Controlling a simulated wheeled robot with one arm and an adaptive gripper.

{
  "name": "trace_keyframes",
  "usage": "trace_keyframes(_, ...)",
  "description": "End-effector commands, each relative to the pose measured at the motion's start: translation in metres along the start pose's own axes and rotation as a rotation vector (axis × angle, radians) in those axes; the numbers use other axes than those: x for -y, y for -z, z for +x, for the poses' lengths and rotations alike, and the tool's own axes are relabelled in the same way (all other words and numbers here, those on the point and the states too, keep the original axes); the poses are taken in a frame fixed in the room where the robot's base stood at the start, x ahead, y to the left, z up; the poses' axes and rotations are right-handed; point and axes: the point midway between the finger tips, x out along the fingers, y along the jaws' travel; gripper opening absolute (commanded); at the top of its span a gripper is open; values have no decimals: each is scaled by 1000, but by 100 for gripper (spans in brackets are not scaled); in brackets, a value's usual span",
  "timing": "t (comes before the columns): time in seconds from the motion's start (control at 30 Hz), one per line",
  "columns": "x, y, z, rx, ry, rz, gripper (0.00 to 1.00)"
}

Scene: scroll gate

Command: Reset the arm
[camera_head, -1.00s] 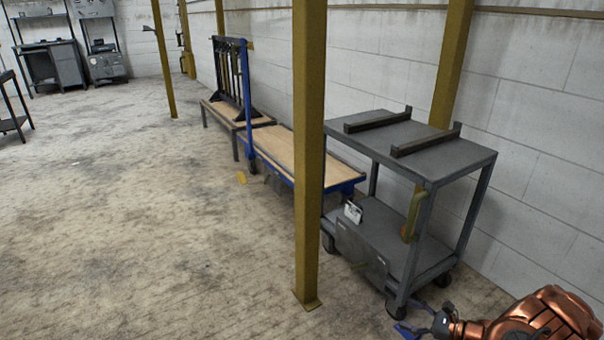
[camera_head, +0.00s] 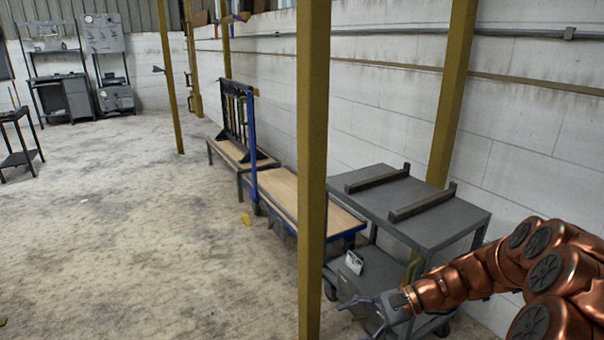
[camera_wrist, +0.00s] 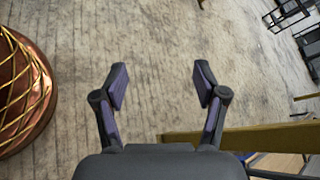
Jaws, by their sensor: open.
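My copper-coloured arm (camera_head: 470,278) reaches in from the right in the head view. My gripper (camera_head: 362,308) is at its end, low in the picture, in front of the lower shelf of the grey cart. In the wrist view my gripper (camera_wrist: 160,88) has its two dark, purple-padded fingers spread apart. Nothing is between them except a view of the bare floor.
A grey cart (camera_head: 450,228) stands by the wall, with two dark bars on top and a small white item on its lower shelf. A yellow post (camera_head: 312,150) stands just left of it. A wooden-topped blue trolley (camera_head: 290,195) is behind. The floor (camera_head: 130,240) at left is clear.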

Motion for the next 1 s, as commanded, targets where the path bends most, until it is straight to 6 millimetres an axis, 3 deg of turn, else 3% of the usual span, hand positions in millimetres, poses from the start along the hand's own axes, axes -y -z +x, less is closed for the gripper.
trace_keyframes(0.03, 6, -26, -3, -4, -36, -33, 72)
trace_keyframes(0.1, 5, -51, -2, -10, -88, -74, 72)
trace_keyframes(0.4, -7, -145, -10, -59, -310, -240, 72)
trace_keyframes(0.67, -26, -214, -27, -122, -496, -372, 72)
trace_keyframes(1.0, -55, -289, -67, -230, -724, -524, 72)
